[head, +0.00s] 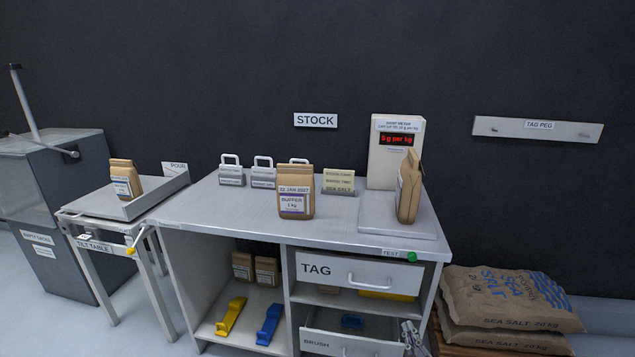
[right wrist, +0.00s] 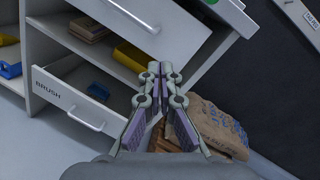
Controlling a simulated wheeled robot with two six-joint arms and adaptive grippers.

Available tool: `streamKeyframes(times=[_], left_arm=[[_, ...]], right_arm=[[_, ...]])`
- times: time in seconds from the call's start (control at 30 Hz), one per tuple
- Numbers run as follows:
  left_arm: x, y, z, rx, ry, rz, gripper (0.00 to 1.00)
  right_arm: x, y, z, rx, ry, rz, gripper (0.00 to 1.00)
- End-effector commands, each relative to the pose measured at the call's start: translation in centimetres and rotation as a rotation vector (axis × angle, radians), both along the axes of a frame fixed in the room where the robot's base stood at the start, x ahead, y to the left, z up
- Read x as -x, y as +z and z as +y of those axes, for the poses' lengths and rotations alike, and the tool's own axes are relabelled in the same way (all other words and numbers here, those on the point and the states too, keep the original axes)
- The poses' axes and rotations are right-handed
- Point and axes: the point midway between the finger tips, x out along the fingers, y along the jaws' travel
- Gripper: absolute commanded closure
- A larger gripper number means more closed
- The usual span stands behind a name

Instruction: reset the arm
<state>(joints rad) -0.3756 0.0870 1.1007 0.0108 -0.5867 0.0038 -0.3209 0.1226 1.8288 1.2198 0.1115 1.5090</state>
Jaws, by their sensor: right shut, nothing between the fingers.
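My right gripper (head: 412,333) shows at the bottom of the head view, low at the right front corner of the cabinet, near the BRUSH drawer (head: 352,344). In the right wrist view the gripper (right wrist: 160,68) has its fingertips together, with nothing held between them. The partly open BRUSH drawer (right wrist: 90,98) is to its left in that view, and the salt sacks (right wrist: 205,125) are to its right. I cannot tell whether it touches anything. My left gripper is in neither view.
The TAG drawer (head: 354,273) is above the BRUSH drawer. Sea salt sacks (head: 505,300) are stacked at right. A tilt table (head: 95,208) with a tray stands at left.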

Motion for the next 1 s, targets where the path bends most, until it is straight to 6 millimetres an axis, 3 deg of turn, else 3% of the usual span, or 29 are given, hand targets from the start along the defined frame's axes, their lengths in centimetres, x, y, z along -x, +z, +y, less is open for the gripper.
streamKeyframes(times=[0.03, 0.1, 0.17, 0.2, 0.3, 0.4, 0.5, 0.6, 0.77, 0.83, 1.0], left_arm=[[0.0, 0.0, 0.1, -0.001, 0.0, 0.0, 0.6], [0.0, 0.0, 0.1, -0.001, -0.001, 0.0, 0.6], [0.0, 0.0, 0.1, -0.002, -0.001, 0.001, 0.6], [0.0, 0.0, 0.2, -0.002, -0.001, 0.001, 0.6], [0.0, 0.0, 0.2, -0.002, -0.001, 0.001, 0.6], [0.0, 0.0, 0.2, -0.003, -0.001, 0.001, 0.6], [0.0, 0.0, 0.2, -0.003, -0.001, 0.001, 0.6], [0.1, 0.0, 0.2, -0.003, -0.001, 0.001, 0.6], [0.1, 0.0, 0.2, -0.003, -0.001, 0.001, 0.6], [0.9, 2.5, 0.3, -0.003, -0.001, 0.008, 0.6], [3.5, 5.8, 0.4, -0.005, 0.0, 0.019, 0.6]], right_arm=[[0.7, -4.4, 0.8, 0.208, 0.057, 0.104, 1.0], [2.4, -10.5, 1.9, 0.525, 0.174, 0.245, 1.0], [4.3, -15.4, 2.5, 0.775, 0.293, 0.35, 1.0], [6.0, -18.7, 2.7, 0.931, 0.384, 0.415, 1.0], [10.9, -26.1, 2.9, 1.283, 0.639, 0.547, 1.0], [16.2, -31.7, 2.4, 1.56, 0.909, 0.628, 1.0], [21.2, -35.8, 1.6, 1.761, 1.167, 0.666, 1.0], [25.8, -38.7, 0.6, 1.911, 1.417, 0.672, 1.0], [33.0, -41.8, -1.3, 2.075, 1.824, 0.626, 1.0], [34.2, -39.5, -1.5, 2.089, 1.864, 0.615, 1.0], [36.7, -36.1, -1.6, 2.076, 1.869, 0.621, 1.0]])
